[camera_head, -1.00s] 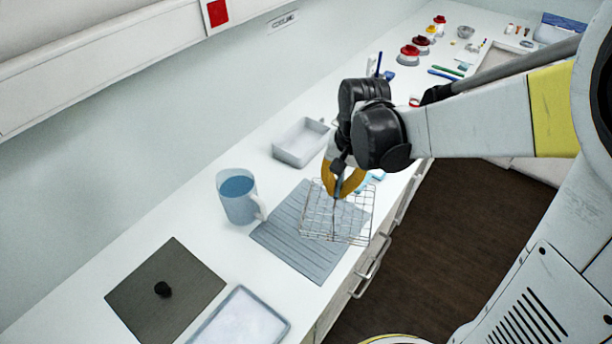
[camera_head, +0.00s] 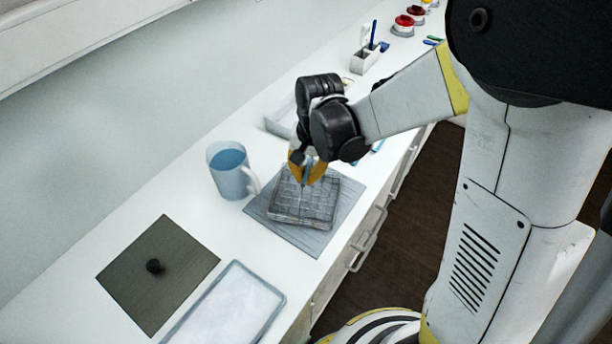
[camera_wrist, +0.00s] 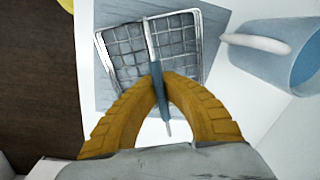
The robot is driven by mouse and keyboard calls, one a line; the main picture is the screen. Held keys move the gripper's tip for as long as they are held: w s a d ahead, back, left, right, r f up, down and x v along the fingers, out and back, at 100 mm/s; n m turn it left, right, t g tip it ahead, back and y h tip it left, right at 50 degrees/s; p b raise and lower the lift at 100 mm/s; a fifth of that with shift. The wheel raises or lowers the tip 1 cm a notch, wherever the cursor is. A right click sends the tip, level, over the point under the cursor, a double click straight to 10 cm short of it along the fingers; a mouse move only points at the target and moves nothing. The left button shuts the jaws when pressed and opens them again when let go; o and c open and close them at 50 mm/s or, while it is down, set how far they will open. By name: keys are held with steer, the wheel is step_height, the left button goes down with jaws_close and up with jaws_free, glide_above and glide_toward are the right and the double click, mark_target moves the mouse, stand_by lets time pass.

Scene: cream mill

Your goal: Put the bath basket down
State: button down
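The bath basket (camera_head: 318,208) is a shallow wire mesh basket with a thin blue-grey upright handle. My gripper (camera_head: 305,182) is above it, with its yellow fingers shut on the handle. In the wrist view the fingertips (camera_wrist: 158,82) pinch the handle, and the basket (camera_wrist: 185,40) spreads beyond them. The basket is roughly level over the grey ribbed mat (camera_head: 290,236), inside most of its outline. I cannot tell whether its underside touches the mat.
A mug of blue liquid (camera_head: 228,178) stands close left of the mat. A dark square plate with a black knob (camera_head: 157,280) and a shallow white tray (camera_head: 232,305) lie nearer. A grey tub (camera_head: 279,122) is behind my gripper. The counter's drawer-side edge is right of the mat.

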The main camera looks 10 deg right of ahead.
steer(key=c, duration=1.6)
jaws_free()
steer(key=shift+f, duration=0.1)
step_height(320, 180, up, 12)
steer(key=d+p, duration=0.1)
steer(key=p, duration=0.3)
steer(key=s+d+r+n+t, duration=0.1)
steer(key=s+d+r+t, duration=0.1)
steer(key=s+d, duration=0.1)
steer(key=s+d+r+n+t, duration=0.2)
steer(key=s+d+r, duration=0.1)
steer(key=s, duration=0.2)
steer(key=s+d+r+n+t+h, duration=0.1)
steer(key=s+d+r+t, duration=0.1)
steer(key=s+d, duration=0.1)
steer(key=shift+s+r+t, duration=0.15)
steer(key=shift+s+t, duration=0.25)
